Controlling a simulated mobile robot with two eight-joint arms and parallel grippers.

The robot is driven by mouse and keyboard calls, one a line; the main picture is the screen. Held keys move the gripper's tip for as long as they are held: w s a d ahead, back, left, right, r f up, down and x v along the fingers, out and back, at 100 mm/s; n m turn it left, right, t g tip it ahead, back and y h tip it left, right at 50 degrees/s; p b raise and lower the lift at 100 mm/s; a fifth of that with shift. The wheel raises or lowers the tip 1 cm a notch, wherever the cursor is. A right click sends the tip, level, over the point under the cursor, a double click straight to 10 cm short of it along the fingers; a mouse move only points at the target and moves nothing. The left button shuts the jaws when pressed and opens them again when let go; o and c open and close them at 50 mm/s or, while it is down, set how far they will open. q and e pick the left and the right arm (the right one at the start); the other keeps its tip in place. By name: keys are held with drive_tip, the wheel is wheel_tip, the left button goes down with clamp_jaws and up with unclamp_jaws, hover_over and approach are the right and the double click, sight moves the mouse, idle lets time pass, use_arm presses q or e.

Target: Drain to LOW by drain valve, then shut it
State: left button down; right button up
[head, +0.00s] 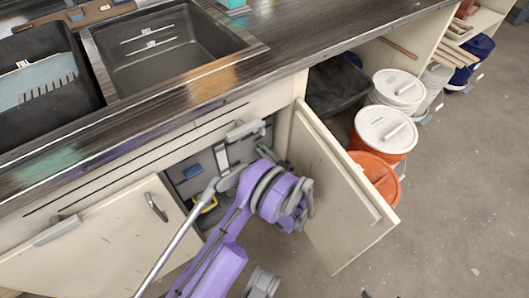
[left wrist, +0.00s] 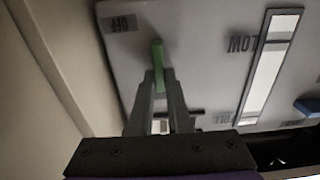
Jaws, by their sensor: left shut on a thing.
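In the left wrist view a green valve handle (left wrist: 158,54) stands out from a grey panel (left wrist: 200,75). My left gripper (left wrist: 160,88) is shut on the handle, with a finger on each side. An OFF label (left wrist: 124,22) is on the panel near the handle, and a LOW label (left wrist: 243,43) is beside a pale sight gauge (left wrist: 264,80). The lettering appears inverted. I cannot read the liquid level with certainty. In the head view the gauge (head: 222,158) shows inside the open cabinet, and my purple left arm largely hides the gripper.
The open cabinet door (head: 335,195) stands just right of my left arm. A dark sink (head: 165,50) is above. The floor at right is clear.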

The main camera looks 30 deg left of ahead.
use_arm(q)
drive_tip(key=shift+m, duration=0.4)
drive_tip(key=m, duration=0.5)
drive_tip(key=w+f+m, duration=0.1)
drive_tip(key=m, duration=1.1)
drive_tip(key=shift+w+d+f, duration=0.15)
drive_tip(key=shift+d+f, duration=0.1)
drive_tip(key=shift+d, duration=0.05)
drive_tip(key=shift+m, duration=0.3)
drive_tip(key=c, duration=0.9)
unclamp_jaws()
drive_tip(key=shift+o, duration=0.2)
